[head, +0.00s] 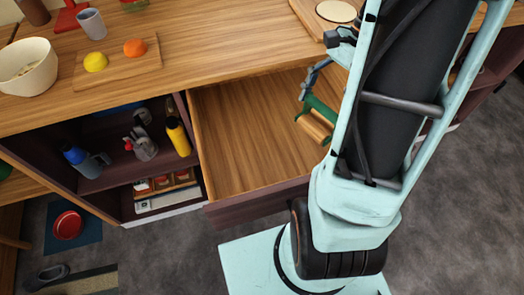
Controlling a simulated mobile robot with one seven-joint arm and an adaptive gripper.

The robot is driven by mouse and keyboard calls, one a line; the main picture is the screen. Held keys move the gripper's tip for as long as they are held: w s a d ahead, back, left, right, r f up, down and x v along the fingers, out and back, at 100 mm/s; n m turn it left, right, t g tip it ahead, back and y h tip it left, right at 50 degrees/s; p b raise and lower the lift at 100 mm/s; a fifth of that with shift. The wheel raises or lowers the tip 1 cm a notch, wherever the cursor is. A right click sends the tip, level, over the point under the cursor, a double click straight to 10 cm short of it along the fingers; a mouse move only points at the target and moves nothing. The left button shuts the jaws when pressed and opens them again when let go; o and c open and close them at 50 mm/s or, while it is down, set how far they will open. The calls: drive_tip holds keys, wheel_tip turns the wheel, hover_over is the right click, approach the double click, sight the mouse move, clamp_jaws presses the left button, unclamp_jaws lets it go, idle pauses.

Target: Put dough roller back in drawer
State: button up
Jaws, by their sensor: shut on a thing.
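The dough roller (315,126) has a light wooden cylinder and a green handle frame. It shows over the right part of the open drawer (235,135), just left of my arm. My gripper (306,93) is shut on the dough roller near the top of its green handle. My arm hides part of the gripper and the right side of the drawer. I cannot tell whether the roller touches the drawer floor or hangs above it. The visible drawer floor is bare wood.
On the counter (215,50) stand a cream bowl (28,70), a grey cup (91,23), and a board with a lemon (96,62) and an orange (134,47). A shelf (110,175) with bottles lies left of the drawer. A red round object (68,225) rests below.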

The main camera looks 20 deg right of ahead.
drive_tip(key=shift+w+a+f+b, duration=0.4)
drive_tip(key=shift+w+a+f, duration=0.05)
drive_tip(key=shift+a+f, duration=1.7)
drive_tip(key=shift+w+a+f+b, duration=0.45)
drive_tip(key=shift+w+a+f, duration=0.05)
drive_tip(key=shift+a+f, duration=1.65)
drive_tip(key=shift+w+a+f+b, duration=0.4)
drive_tip(key=shift+w+a+f, duration=0.05)
drive_tip(key=shift+a+f, duration=1.7)
drive_tip(key=shift+a, duration=0.1)
drive_tip(key=shift+f+b, duration=0.3)
drive_tip(key=shift+f, duration=0.25)
drive_tip(key=c, duration=0.5)
drive_tip(key=o, duration=1.4)
drive_tip(key=shift+o, duration=0.6)
